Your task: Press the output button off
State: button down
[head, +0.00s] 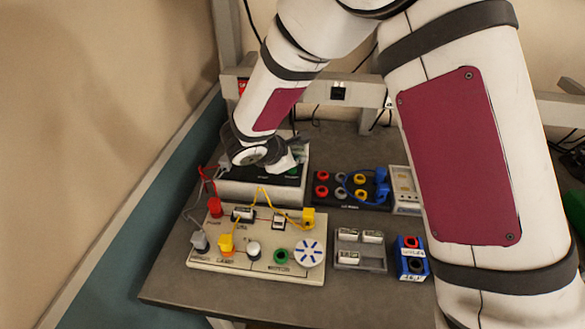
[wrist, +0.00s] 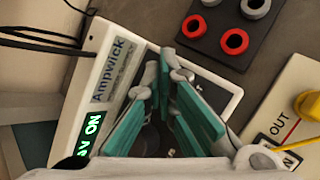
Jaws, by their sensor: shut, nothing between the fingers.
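The white power supply (head: 262,192) with a black front panel stands at the back left of the bench. In the wrist view its casing (wrist: 136,48) carries the name "Ampwick", and its green display (wrist: 88,135) ends in "V ON". My gripper (wrist: 163,76) is shut and empty, with its green finger pads over the supply's panel. In the head view my gripper (head: 296,158) is at the top of the supply, partly covering the panel. The output button cannot be made out; the fingers hide part of the panel. Whether the fingertips touch it, I cannot tell.
A beige circuit board (head: 240,263) with wires and parts lies in front of the supply. A black socket block (head: 345,190) with red, grey and yellow rings stands to its right. A grey tray (head: 360,262) and a blue box (head: 412,258) sit front right.

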aim_at(295, 170)
jog(key=shift+f, duration=0.15)
dwell(0.4)
jog(key=shift+f+b, duration=0.3)
jog(key=shift+b, duration=0.15)
jog(key=shift+r, duration=0.45)
notch_tip(295, 170, up, 6)
jog(key=p, duration=0.2)
dwell(0.6)
dwell(0.4)
